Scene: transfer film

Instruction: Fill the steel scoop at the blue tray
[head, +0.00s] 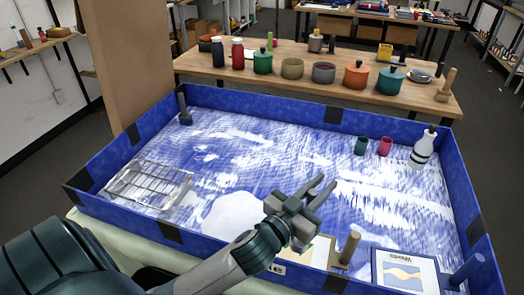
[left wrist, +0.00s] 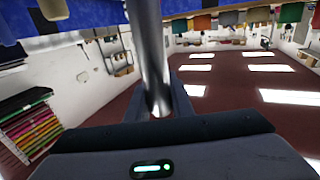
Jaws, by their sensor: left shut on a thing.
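The blue tray (head: 310,109) is a large low-walled box, its floor streaked blue and white, with a white heap (head: 233,214) near the front wall. My left gripper (head: 324,185) is over the front part of the tray, fingers pointing up and right in the head view. In the left wrist view a shiny steel rod (left wrist: 152,50) stands between its fingers; it looks like part of the steel scoop. The scoop's bowl cannot be made out in either view. My right gripper is not in view.
A wire rack (head: 150,186) lies at the tray's left. A dark post (head: 184,106) stands in the back left corner. A green cup (head: 361,146), a pink cup (head: 385,147) and a white bottle (head: 422,151) stand at the back right. A framed picture (head: 406,272) is at the front right.

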